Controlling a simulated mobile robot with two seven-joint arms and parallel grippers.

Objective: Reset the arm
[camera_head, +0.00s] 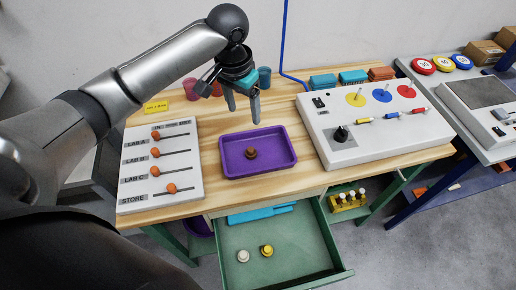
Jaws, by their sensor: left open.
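My left gripper (242,103) hangs above the wooden table, pointing down, behind and above the purple tray (287,160). Its two fingers are apart and nothing shows between them. My left arm reaches in from the left edge, with its elbow low and its wrist raised high. A small brown knob-like piece (251,153) sits in the purple tray, apart from the gripper. My right gripper is outside this view.
A slider board (187,196) with orange knobs lies left on the table (216,202). A white control panel (380,157) lies right. An open green drawer (310,262) juts out in front, holding a white and a yellow knob. Cups and coloured blocks line the back.

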